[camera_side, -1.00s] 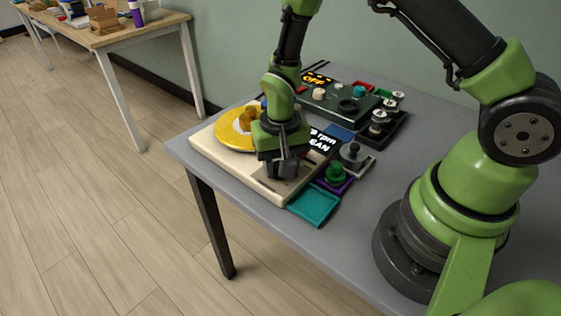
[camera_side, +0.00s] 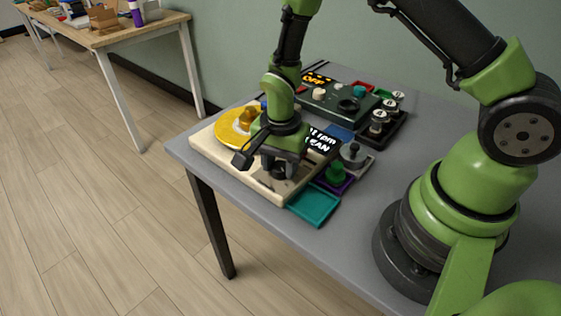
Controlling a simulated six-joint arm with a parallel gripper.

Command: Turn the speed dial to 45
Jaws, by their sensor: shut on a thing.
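A cream machine (camera_side: 222,157) stands at the table's left end, with a yellow turntable disc (camera_side: 229,138) on it. Its black display (camera_side: 320,141) shows white text ending in "1 rpm" over "EAN", the left part hidden by my wrist. My gripper (camera_side: 279,176) points down over the machine's front right part. It is shut on the speed dial, which is mostly hidden beneath the jaws, so its pointer cannot be read.
A teal tray (camera_side: 315,205), a purple tray with a green knobbed piece (camera_side: 336,172) and a grey knobbed weight (camera_side: 353,154) sit close to the right. A dark control box (camera_side: 335,106) reading "OFF" and a rack of metal pieces (camera_side: 379,121) stand behind.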

